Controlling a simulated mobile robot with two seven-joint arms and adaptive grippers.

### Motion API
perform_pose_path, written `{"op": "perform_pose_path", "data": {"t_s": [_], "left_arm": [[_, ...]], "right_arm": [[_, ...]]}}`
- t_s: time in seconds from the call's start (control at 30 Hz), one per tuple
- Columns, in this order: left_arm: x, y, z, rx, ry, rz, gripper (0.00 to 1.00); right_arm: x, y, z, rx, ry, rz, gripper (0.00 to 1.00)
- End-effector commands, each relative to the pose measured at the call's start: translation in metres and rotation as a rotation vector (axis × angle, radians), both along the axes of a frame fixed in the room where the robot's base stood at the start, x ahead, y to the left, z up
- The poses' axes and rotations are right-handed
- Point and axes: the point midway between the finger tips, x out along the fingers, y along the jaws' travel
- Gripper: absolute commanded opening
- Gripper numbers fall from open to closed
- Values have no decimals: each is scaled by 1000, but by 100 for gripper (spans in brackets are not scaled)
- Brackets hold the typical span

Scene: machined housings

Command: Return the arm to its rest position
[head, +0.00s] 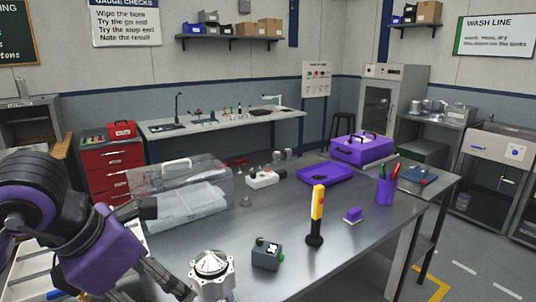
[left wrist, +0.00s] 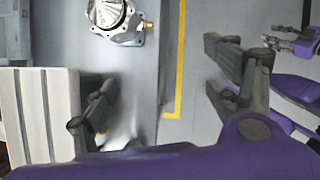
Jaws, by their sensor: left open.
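My left arm comes in at the lower left of the head view. Its gripper (head: 155,292) hangs low at the bottom edge, just left of a silver machined housing (head: 212,272) at the near edge of the steel bench (head: 315,255). In the left wrist view my left gripper (left wrist: 162,70) has its two fingers wide apart with nothing between them. The housing (left wrist: 115,20) shows there at the top, beyond the fingers and apart from them. What looks like my right gripper (left wrist: 293,42) shows small at the upper right; its jaw state is unclear.
A grey device (head: 267,254), a yellow-and-black upright tool (head: 317,215) and a clear lidded box (head: 180,190) stand on the bench. A purple tray (head: 325,173), purple case (head: 361,149) and pen cup (head: 386,189) are farther back. The bench's front right is clear.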

Motion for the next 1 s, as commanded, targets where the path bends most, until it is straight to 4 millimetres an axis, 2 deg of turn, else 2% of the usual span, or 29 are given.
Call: {"op": "perform_pose_path", "data": {"t_s": [0.03, 0.1, 0.23, 0.4, 0.5, 0.57, 0.67, 0.73, 0.83, 0.93, 1.0], "left_arm": [[-8, -15, -11, -70, 52, -23, 81], [-21, -37, -23, -186, 126, -52, 81], [-46, -82, -34, -453, 275, -81, 81], [-69, -133, -24, -923, 491, -18, 81], [-61, -145, -10, -1286, 619, 133, 81], [-46, -138, -8, -1520, 687, 283, 81], [-14, -102, -32, -1872, 762, 625, 81], [2, -68, -71, -2068, 788, 914, 81], [2, -27, -136, -2230, 797, 1287, 81], [-17, 2, -201, -2310, 798, 1629, 81], [-37, 16, -243, -2331, 792, 1849, 81]], "right_arm": [[8, 1, 4, 1, -15, 2, 40], [11, 1, 8, 2, -22, 3, 40], [10, 2, 11, 3, -21, 2, 40], [17, 5, 18, 8, -34, 6, 40], [20, 7, 22, 12, -38, 8, 40], [19, 8, 23, 14, -36, 8, 40], [16, 10, 25, 17, -28, 11, 40], [15, 11, 26, 19, -25, 13, 40], [15, 11, 27, 18, -25, 16, 40], [15, 10, 28, 17, -25, 18, 40], [16, 10, 29, 17, -26, 19, 40]]}}
